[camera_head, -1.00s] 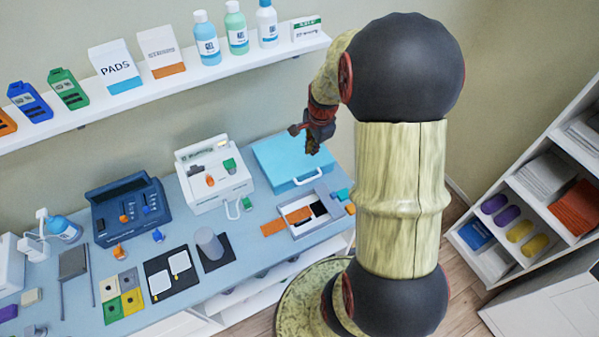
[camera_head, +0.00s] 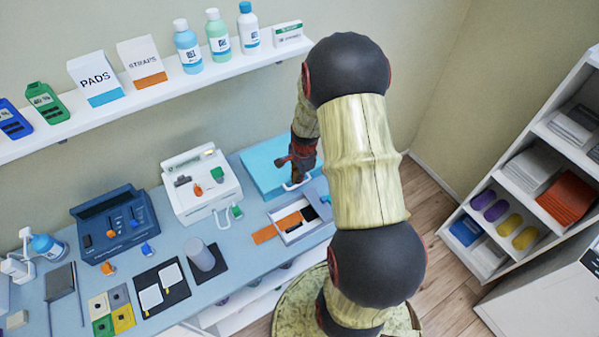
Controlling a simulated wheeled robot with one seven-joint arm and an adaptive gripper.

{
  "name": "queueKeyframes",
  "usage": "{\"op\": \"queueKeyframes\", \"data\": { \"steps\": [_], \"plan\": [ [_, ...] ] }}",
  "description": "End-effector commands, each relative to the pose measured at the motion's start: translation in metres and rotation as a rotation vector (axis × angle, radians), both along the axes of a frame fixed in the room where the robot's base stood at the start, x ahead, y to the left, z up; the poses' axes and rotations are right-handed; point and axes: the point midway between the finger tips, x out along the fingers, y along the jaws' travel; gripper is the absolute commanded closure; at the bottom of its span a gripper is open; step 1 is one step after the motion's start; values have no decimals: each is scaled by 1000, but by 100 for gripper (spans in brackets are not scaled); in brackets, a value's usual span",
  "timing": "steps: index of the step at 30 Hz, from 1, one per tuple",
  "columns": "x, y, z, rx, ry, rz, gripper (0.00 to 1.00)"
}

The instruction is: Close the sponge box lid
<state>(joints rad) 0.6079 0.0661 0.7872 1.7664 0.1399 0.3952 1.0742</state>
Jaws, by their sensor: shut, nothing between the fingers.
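A light-blue flat panel with a white handle (camera_head: 262,163) lies at the back right of the blue table; it looks like the sponge box lid, but I cannot tell for sure. My gripper (camera_head: 297,178) is shut and empty, pointing down over the panel's right part, close to the handle. My arm hides the panel's right end, and I cannot tell whether the fingers touch it. In front is a shallow grey-white open box (camera_head: 297,228) with an orange piece and dark areas inside. Any sponges are not clearly visible.
An orange strip (camera_head: 264,235) lies left of the open box. A white case (camera_head: 205,190) and a dark-blue box (camera_head: 118,228) stand further left. A grey cylinder (camera_head: 200,254) stands on a dark mat. A shelf with bottles and cartons (camera_head: 150,85) runs above the table.

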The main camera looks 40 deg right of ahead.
Motion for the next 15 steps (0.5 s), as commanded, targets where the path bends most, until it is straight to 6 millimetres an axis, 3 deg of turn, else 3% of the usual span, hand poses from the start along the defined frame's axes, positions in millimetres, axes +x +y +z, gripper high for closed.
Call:
{"op": "queueKeyframes", "data": {
  "steps": [15],
  "plan": [
    [1,0,-10,-1,-1,1,100]
  ]
}}
